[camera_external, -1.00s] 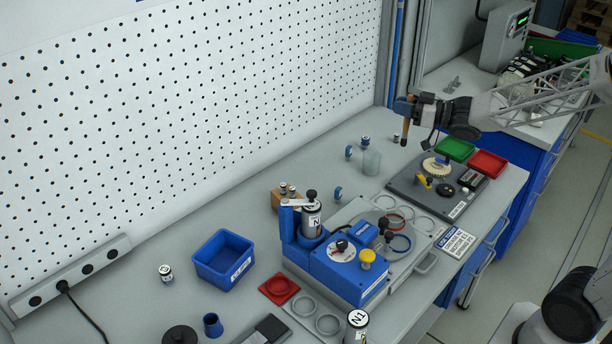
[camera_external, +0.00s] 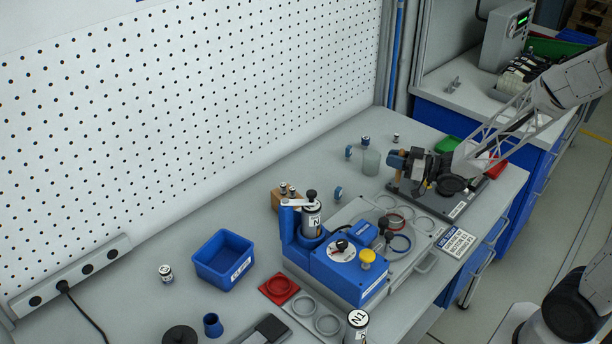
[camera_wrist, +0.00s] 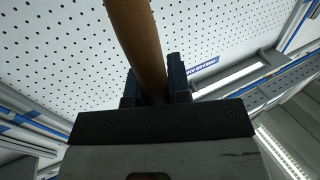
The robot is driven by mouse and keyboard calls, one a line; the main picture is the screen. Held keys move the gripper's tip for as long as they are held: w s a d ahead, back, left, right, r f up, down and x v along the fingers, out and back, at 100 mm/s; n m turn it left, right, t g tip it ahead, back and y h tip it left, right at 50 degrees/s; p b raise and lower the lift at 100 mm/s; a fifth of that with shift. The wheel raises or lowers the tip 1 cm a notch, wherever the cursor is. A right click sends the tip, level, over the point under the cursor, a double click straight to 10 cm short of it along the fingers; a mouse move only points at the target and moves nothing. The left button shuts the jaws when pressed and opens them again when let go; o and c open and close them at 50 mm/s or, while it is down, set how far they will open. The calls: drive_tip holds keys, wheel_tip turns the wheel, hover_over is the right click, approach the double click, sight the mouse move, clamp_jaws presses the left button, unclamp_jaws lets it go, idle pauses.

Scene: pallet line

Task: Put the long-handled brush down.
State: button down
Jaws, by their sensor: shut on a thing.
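The long-handled brush shows as a brown wooden handle (camera_wrist: 140,40) in the wrist view, running up out of the picture; its bristles are out of sight. My gripper (camera_wrist: 156,86) is shut on this handle, with one dark blue finger on each side. In the external view my gripper (camera_external: 397,160) is low over the back left part of the dark grey board (camera_external: 450,211). A short piece of the brush handle (camera_external: 398,177) shows under the fingers. I cannot tell whether the brush touches the board or bench.
A clear glass jar (camera_external: 371,162) stands just left of my gripper. A green tray (camera_external: 446,145) and a red tray (camera_external: 494,171) are partly behind my arm. The blue machine (camera_external: 345,270) stands nearer the front.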

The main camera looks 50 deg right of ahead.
drive_tip(key=w+f, duration=0.1)
drive_tip(key=w, duration=1.5)
drive_tip(key=shift+d+f, duration=0.25)
drive_tip(key=shift+d, duration=0.15)
drive_tip(key=shift+f, duration=1.85)
drive_tip(key=c, duration=1.1)
unclamp_jaws()
drive_tip(key=shift+o, duration=0.2)
